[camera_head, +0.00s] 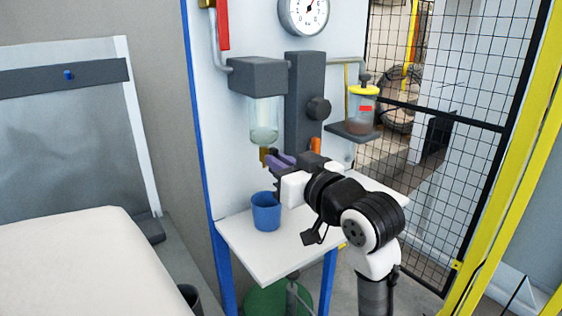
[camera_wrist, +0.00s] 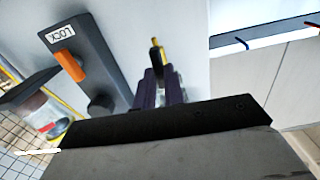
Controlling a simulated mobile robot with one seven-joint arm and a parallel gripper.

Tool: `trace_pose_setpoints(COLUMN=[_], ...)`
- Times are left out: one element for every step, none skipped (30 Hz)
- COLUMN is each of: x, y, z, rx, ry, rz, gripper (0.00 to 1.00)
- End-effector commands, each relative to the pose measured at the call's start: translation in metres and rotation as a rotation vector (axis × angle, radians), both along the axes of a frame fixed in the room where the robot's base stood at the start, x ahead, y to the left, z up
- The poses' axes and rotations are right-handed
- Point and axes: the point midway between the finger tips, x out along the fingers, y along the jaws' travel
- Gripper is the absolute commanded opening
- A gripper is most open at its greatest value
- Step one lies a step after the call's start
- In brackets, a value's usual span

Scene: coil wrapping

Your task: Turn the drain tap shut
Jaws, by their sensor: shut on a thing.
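The drain tap (camera_head: 264,154) is a small brass piece under the clear filter bowl (camera_head: 264,121), which holds some pale liquid. My gripper (camera_head: 272,160) reaches in from the right at the tap's height, its purple fingers shut on the tap. In the wrist view, the two purple fingers of my gripper (camera_wrist: 160,76) are close together, with a brass and dark part of the drain tap (camera_wrist: 156,50) showing beyond their tips. The fingers hide most of the tap, so I cannot tell how far it is turned.
A blue cup (camera_head: 266,212) stands on the white shelf (camera_head: 289,252) below the tap. A grey block with a black knob (camera_head: 319,108) and an orange lever (camera_wrist: 69,65) labelled LOCK is beside the bowl. A yellow-topped jar (camera_head: 362,107) is farther right, near the mesh fence (camera_head: 462,125).

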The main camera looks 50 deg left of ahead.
Motion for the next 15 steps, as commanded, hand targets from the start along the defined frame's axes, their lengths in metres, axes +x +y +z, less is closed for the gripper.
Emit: trace_pose_setpoints(x=[0.0000,0.0001,0.0001,0.0002,0.0003,0.0004,0.0006,0.0007,0.0008,0.0010,0.0012,0.0013,0.0014,0.0015,0.0015], y=[-0.0001,-0.0001,-0.0001,-0.0001,-0.0001,0.0000,-0.0001,0.0000,0.0000,0.0001,0.0001,0.0002,0.0002,0.0002,0.0002], z=[0.0015,0.0018,0.0022,0.0026,0.0029,0.0030,0.0032,0.0035,0.0037,0.0037,0.0038,0.0040,0.0038,0.0038,0.0040], rx=[0.001,0.002,0.005,0.006,0.008,0.009,0.011,0.013,0.016,0.018,0.020,0.023,0.025,0.027,0.030], ry=[0.019,0.032,0.054,0.071,0.090,0.119,0.143,0.165,0.199,0.227,0.254,0.292,0.321,0.350,0.388], rz=[0.000,0.000,0.000,0.001,0.001,0.001,0.001,0.001,0.001,0.001,0.001,0.001,0.001,0.001,0.001], gripper=[0.00,0.00,0.00,0.00,0.00,0.00,0.00,0.00,0.00,0.00,0.00,0.00,0.00,0.00,0.00])
